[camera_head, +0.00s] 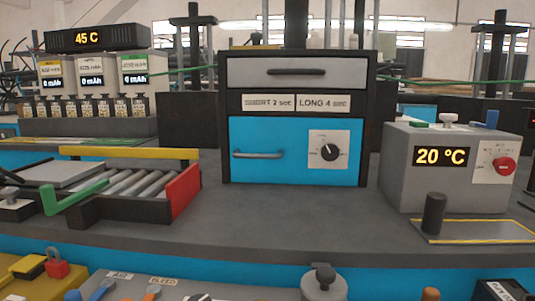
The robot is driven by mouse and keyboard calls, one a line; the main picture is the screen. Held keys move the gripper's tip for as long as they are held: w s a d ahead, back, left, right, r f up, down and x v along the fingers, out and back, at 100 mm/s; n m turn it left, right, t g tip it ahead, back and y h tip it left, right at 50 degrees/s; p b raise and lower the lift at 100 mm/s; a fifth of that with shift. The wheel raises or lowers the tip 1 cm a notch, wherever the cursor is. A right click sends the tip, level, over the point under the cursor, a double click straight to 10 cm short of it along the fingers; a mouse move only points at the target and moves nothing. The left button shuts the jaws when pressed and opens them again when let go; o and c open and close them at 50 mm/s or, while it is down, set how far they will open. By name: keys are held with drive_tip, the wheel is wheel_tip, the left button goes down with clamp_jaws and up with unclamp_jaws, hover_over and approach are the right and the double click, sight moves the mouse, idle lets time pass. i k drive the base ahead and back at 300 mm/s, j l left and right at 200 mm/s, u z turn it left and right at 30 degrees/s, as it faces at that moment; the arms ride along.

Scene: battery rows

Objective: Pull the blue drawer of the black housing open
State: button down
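The black housing (223,110) stands at the middle of the grey bench. Its lower part is the blue drawer (275,172), which sits flush with the housing front and looks shut. A grey horizontal bar handle (258,155) is on the drawer's left half. A white plate with a black dial (329,150) is on its right half. Above are two labels, one reading "LONG 4 sec", and a grey panel (285,72) with a dark handle. My gripper is not in view.
A roller tray (130,183) with a red end plate and green lever stands left of the housing. A grey box reading 20 °C (405,180) with a red knob stands right, behind a black post (434,213). Bench top (290,225) before the drawer is clear.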

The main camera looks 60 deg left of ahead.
sight(263, 149)
drive_tip(key=u, duration=1.95)
drive_tip(key=k+j, duration=0.15)
